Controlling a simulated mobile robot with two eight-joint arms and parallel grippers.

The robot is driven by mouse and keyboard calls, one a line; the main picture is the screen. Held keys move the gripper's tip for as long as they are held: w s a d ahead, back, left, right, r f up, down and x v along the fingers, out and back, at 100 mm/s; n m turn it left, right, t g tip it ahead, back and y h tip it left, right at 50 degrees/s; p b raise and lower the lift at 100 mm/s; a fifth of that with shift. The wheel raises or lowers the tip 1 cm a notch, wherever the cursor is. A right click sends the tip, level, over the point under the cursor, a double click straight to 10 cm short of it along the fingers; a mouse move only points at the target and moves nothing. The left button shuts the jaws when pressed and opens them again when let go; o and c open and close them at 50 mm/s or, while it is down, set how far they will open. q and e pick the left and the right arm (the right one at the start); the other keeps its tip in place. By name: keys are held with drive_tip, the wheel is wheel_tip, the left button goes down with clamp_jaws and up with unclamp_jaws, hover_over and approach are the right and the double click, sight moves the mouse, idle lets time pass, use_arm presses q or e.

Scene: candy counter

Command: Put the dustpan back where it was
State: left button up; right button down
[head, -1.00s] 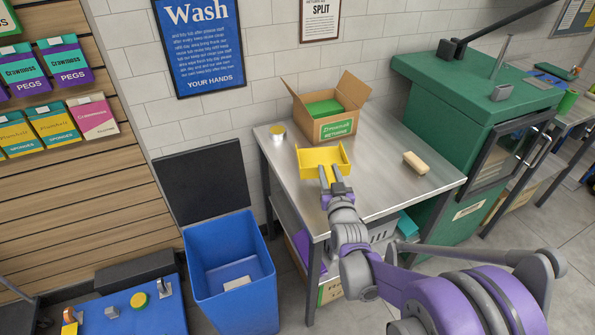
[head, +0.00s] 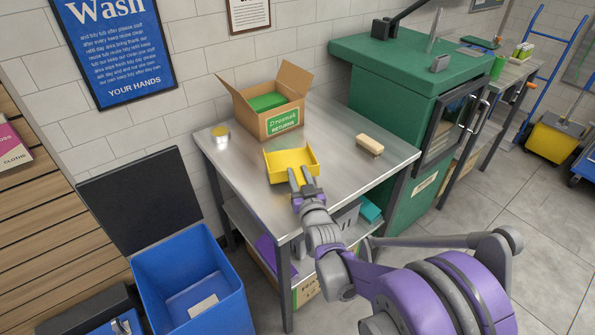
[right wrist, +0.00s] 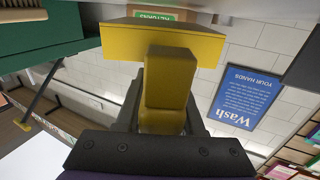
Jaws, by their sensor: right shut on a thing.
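The yellow dustpan (head: 290,165) is over the near part of the steel table (head: 337,151), in front of the cardboard box. My right gripper (head: 302,180) is shut on its handle. In the right wrist view the yellow handle (right wrist: 168,85) runs between the two dark fingers, with the pan (right wrist: 165,38) beyond them. I cannot tell whether the pan touches the table top. My left gripper is not in view.
An open cardboard box (head: 283,122), a small tin (head: 220,138) and a brush (head: 370,145) stand on the table. A blue bin (head: 190,285) with its lid up is at the left. A green cabinet (head: 395,75) adjoins on the right.

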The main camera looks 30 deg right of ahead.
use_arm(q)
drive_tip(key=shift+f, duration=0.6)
use_arm(e)
drive_tip(key=shift+f, duration=0.75)
use_arm(q)
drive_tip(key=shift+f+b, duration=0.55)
drive_tip(key=shift+b, duration=0.2)
use_arm(e)
drive_tip(key=shift+f, duration=0.6)
drive_tip(key=shift+c, duration=2.2)
unclamp_jaws()
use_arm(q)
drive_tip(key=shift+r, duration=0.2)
use_arm(e)
drive_tip(key=v, duration=1)
drive_tip(key=shift+s, duration=0.35)
